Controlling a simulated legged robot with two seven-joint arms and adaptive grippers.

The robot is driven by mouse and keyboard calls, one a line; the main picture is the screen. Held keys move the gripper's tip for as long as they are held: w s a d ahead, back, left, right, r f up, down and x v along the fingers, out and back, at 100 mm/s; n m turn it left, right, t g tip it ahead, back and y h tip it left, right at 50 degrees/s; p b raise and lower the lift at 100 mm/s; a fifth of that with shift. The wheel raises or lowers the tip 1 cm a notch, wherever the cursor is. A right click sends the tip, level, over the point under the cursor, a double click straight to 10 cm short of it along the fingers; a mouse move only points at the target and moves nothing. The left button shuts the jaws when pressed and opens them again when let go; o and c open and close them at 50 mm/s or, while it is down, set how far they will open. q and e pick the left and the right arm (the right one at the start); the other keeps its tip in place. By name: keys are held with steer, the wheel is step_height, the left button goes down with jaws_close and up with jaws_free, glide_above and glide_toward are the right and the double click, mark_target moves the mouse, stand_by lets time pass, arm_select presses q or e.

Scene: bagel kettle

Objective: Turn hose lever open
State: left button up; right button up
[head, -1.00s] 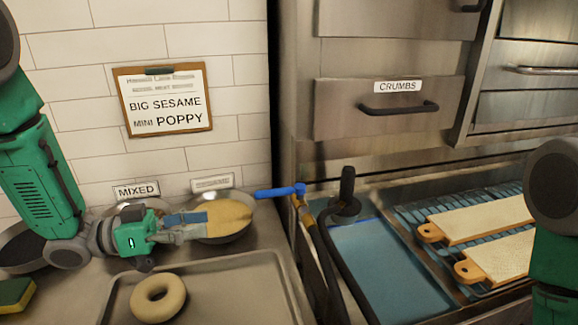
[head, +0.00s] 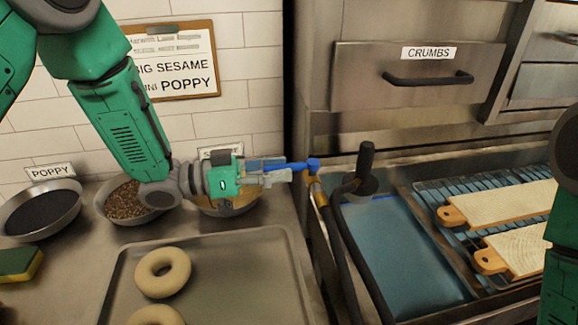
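The blue hose lever (head: 313,164) sits on top of a brass valve (head: 317,190) at the left edge of the water basin. Its handle points left, roughly level. My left gripper (head: 280,174) is at the handle, with its fingers overlapping it. The fingers hide part of the handle, and I cannot tell whether they are closed on it. A dark hose (head: 347,248) runs down from the valve area, beside an upright black handle (head: 366,163). My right gripper is out of view; only my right arm shows at the right edge.
Seed bowls, including poppy (head: 42,213), stand along the wall, one partly behind my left gripper. A tray (head: 245,270) with bagels (head: 162,272) lies in front. The blue water basin (head: 405,250) and wooden boards (head: 505,215) are to the right.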

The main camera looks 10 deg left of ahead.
arm_select(q)
steer(key=shift+x, duration=1.4)
steer(key=shift+s+a, duration=0.1)
steer(key=shift+s, duration=0.1)
jaws_close()
